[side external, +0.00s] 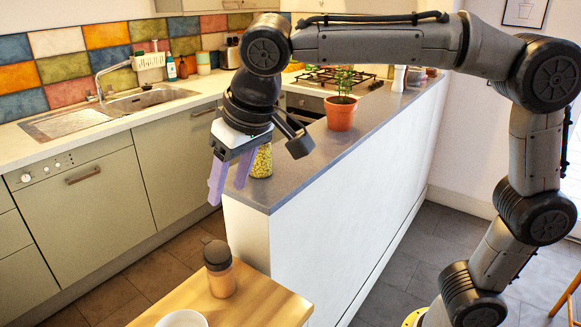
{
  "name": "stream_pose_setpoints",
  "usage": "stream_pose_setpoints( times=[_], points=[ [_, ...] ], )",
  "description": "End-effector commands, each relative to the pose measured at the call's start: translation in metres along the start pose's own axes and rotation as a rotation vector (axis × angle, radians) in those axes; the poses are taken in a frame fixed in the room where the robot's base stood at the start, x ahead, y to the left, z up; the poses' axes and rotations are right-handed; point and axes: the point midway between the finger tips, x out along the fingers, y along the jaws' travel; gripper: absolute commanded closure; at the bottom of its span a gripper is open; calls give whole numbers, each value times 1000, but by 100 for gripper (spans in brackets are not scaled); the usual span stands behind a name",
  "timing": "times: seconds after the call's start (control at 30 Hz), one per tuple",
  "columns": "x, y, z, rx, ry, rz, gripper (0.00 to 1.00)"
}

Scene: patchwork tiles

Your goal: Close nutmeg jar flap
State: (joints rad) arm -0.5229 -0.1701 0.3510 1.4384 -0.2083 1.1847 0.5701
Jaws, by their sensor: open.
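A jar with yellow-green contents (262,163) stands on the near end of the grey counter. No label can be read, so I cannot tell whether it is the nutmeg jar. Its top is hidden behind my gripper, and no flap can be made out. My gripper (228,193) points down with its two purple fingers apart and nothing visible between them. It is to the left of the jar in the picture and overlaps its upper left part. I cannot tell whether the right finger touches the jar.
The grey counter (306,174) carries a potted plant (341,111) behind the jar. Below stands a wooden table (258,300) with a brown container with a dark lid (219,270) and a white bowl (182,319). A sink (143,99) and hob (333,77) lie farther back.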

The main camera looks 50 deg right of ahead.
Motion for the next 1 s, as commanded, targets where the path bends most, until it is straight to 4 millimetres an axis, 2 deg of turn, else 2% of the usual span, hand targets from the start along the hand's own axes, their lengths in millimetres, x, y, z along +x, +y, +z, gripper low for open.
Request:
stream_pose_setpoints(
  times=[0.1, 0.3, 0.43, 0.6, 1.0],
  points=[
    [-23, 0, 0, 0, 3, -3, 48],
    [-11, 34, -12, 93, -21, 34, 48],
    [-5, 56, -12, 124, -83, 29, 48],
    [-1, 71, -4, 35, -173, -8, 48],
    [-4, 82, 14, -250, -306, -157, 48]
  ],
)
